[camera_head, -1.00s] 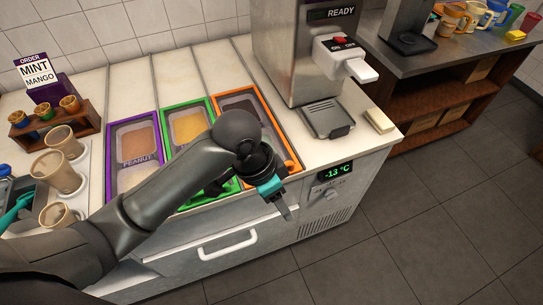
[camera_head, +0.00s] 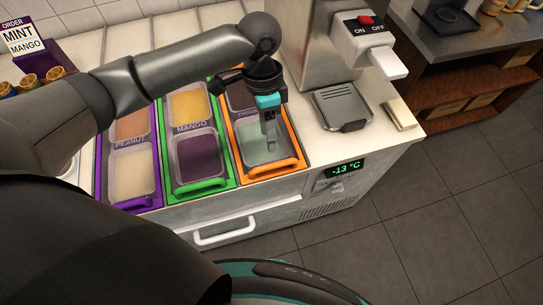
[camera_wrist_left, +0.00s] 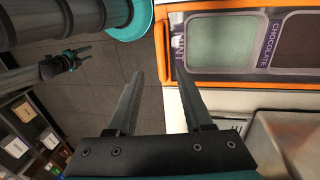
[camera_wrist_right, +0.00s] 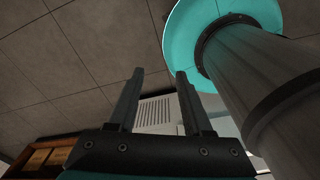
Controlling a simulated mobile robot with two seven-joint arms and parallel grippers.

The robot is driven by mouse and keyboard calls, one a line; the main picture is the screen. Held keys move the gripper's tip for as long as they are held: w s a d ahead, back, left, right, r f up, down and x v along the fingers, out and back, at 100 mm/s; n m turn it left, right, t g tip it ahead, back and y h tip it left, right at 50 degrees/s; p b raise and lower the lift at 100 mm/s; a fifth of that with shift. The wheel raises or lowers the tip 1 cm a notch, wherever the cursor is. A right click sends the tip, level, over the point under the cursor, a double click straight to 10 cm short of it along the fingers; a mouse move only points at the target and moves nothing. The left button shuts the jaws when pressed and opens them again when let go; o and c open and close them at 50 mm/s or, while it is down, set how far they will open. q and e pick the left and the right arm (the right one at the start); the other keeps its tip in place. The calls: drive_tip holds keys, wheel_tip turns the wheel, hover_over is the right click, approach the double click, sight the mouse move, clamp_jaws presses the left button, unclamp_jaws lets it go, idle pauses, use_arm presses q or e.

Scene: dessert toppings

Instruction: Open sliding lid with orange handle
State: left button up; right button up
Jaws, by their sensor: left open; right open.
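The orange-framed lid section (camera_head: 291,143) is the rightmost of three coloured ones in the counter. Its orange handle bar (camera_head: 277,171) runs along the front end. A pale green tub and a dark tub lie inside the frame. My left gripper (camera_head: 270,143) is open and empty, pointing down over the pale green tub in the head view. In the left wrist view, the orange handle (camera_wrist_left: 161,52) appears just beyond the fingertips (camera_wrist_left: 160,78), apart from them. My right gripper (camera_wrist_right: 160,72) is open and empty, over the floor.
A green-framed section (camera_head: 200,188) and a purple-framed one (camera_head: 133,204) lie to the left. A machine with a drip tray (camera_head: 342,106) stands to the right, beside a pale block (camera_head: 400,114). A white drawer handle (camera_head: 224,233) is on the counter front.

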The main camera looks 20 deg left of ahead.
sight(271, 165)
use_arm(q)
drive_tip(key=f, duration=0.2)
drive_tip(key=s+f, duration=0.1)
drive_tip(key=f, duration=0.2)
drive_tip(key=d+f+b, duration=0.1)
drive_tip(key=f, duration=0.2)
drive_tip(key=shift+s+f, duration=0.15)
drive_tip(key=shift+f, duration=0.65)
use_arm(e)
drive_tip(key=shift+w+f, duration=0.3)
drive_tip(key=shift+w, duration=0.25)
drive_tip(key=shift+w+f, duration=0.25)
drive_tip(key=shift+w, duration=0.25)
use_arm(q)
drive_tip(key=shift+c, duration=0.2)
use_arm(e)
drive_tip(key=shift+s, duration=0.1)
use_arm(q)
drive_tip(key=c, duration=0.3)
clamp_jaws()
use_arm(e)
drive_tip(key=shift+s, duration=0.2)
drive_tip(key=shift+a, duration=0.1)
